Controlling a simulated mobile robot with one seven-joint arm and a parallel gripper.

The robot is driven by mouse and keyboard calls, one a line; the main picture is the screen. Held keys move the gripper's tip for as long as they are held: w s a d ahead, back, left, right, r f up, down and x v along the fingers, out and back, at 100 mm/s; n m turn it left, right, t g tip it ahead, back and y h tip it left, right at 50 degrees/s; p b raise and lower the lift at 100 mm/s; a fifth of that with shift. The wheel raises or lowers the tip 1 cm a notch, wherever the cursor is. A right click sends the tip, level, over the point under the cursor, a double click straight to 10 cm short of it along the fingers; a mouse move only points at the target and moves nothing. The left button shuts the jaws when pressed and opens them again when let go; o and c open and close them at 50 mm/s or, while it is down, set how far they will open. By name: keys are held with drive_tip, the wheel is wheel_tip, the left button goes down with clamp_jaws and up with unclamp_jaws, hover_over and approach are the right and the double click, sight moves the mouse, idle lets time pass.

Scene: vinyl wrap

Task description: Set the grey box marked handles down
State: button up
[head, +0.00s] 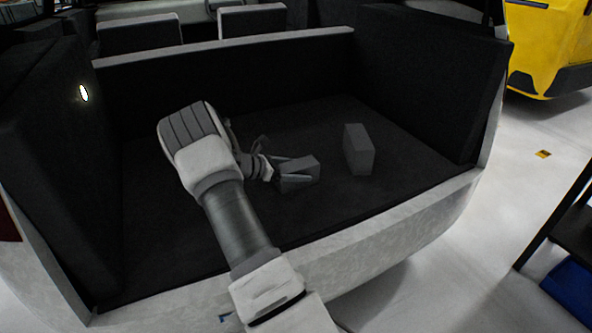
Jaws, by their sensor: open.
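Two grey boxes rest on the dark floor of a car's cargo bay. One low grey box (300,168) is at my gripper (293,172). The jaws are open, with the fingers reaching along this box; whether they touch it is too small to tell. The other grey box (358,149) stands upright a little to the right, apart from the gripper. No marking is readable on either box, so I cannot tell which is marked handles. My arm comes over the rear sill and hides part of the bay floor on the left.
The cargo bay floor (400,155) is clear to the right of the upright box. Dark side walls (425,80) and a pale rear sill (400,220) bound it. A dark shelf or table (565,235) with something blue stands at the far right, and a yellow vehicle (548,45) behind.

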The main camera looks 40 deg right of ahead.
drive_tip(key=shift+r, duration=0.2)
drive_tip(key=p+v, duration=0.3)
drive_tip(key=v, duration=0.8)
drive_tip(key=s+a+r+m+t+y, duration=0.1)
drive_tip(key=s+a+r+m+y, duration=0.3)
drive_tip(key=a+r, duration=0.4)
drive_tip(key=s+a+r+m+t+y, duration=0.4)
drive_tip(key=s+a+r+m, duration=0.1)
drive_tip(key=s+a, duration=0.6)
drive_tip(key=s+a+r+m+t+y, duration=0.4)
drive_tip(key=s+a+r, duration=0.4)
drive_tip(key=s+a, duration=0.3)
drive_tip(key=shift+s+m+t+y, duration=0.4)
drive_tip(key=shift+s+m, duration=0.1)
drive_tip(key=shift+m, duration=0.2)
drive_tip(key=shift+a+r, duration=0.1)
drive_tip(key=shift+a, duration=0.05)
